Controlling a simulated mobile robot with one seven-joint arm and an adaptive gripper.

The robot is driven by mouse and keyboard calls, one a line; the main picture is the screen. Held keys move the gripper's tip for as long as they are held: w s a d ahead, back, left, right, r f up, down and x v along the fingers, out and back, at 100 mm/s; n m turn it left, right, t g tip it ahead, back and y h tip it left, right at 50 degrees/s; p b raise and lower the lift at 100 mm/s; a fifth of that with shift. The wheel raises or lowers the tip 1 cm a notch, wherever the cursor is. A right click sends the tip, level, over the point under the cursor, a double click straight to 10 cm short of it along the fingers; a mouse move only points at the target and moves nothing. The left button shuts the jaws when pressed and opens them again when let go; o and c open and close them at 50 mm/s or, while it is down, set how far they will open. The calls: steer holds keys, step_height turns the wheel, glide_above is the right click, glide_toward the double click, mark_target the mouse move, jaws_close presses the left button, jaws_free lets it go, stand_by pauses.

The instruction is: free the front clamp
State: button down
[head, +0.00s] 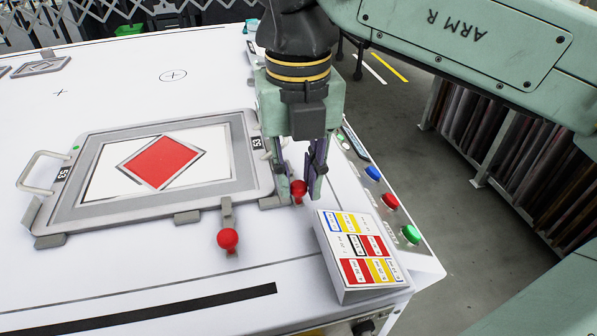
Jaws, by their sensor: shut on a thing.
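A grey frame (90,222) lies on the white table and holds a white sheet with a red diamond (160,162). A clamp with a red ball knob (228,238) stands at the frame's near edge, its lever running up to the frame. A second red knob (299,186) is at the frame's near right corner. My gripper (300,194) points down there, shut on this second knob, with a finger at each side. The fingers partly hide the knob and its lever. No labels show which clamp is called the front one.
A tilted box with red, yellow and white labels (326,262) stands close to the right of my gripper. Blue, red and green buttons (390,201) line the table's right edge. A handle (38,172) sticks out at the frame's left. The table's near left is clear.

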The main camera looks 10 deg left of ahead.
steer(key=c, duration=1.4)
jaws_free()
steer(key=shift+c, duration=0.2)
steer(key=shift+r, duration=0.1)
step_height(320, 180, up, 7)
steer(key=shift+a+r, duration=0.1)
steer(key=shift+r, duration=0.05)
steer(key=shift+s, duration=0.1)
